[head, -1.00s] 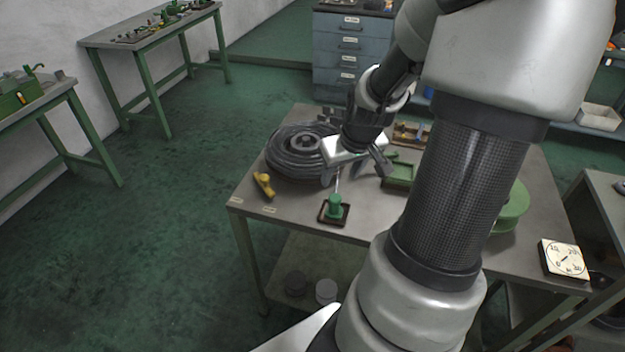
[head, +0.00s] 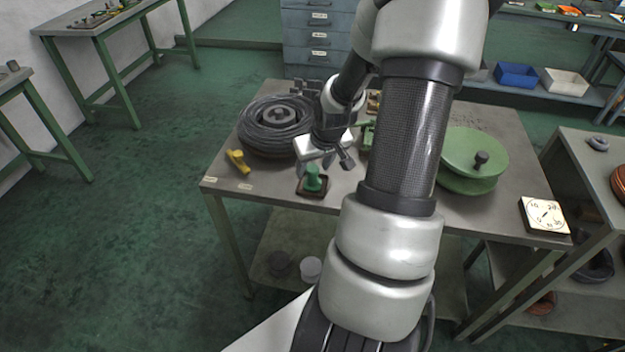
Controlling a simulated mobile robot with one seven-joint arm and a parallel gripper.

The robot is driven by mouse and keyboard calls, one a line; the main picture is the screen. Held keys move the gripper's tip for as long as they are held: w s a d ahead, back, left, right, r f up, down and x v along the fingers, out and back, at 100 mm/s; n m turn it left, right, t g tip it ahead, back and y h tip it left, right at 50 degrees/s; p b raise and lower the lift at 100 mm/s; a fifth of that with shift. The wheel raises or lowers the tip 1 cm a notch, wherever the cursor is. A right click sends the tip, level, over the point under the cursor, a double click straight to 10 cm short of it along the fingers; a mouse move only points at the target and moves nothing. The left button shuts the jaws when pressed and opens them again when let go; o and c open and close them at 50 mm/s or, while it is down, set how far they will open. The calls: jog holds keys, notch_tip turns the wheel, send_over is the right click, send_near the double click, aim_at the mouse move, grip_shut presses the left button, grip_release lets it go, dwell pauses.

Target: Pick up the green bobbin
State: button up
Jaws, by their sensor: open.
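The green bobbin (head: 312,179) is a small upright green piece on a dark square tray (head: 324,192) near the front edge of the grey table. My gripper (head: 325,166) points down over the table with its two dark fingers spread and nothing between them. In the picture its fingertips lie just above and slightly right of the bobbin's top, and the left fingertip is close beside it. I cannot tell the exact height gap from this one view.
A coil of dark cable (head: 275,126) lies left behind the gripper, with a yellow piece (head: 238,161) in front of it. A large green reel (head: 474,150) and a dial plate (head: 543,215) are to the right. My arm hides the table's middle.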

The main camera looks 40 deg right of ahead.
aim_at(314, 170)
jog(key=x, duration=0.4)
jog(key=shift+s+d+f+b, duration=0.1)
jog(key=shift+f+b, duration=0.2)
jog(key=shift+c, duration=0.4)
jog(key=c, duration=1.1)
jog(key=shift+r, duration=0.15)
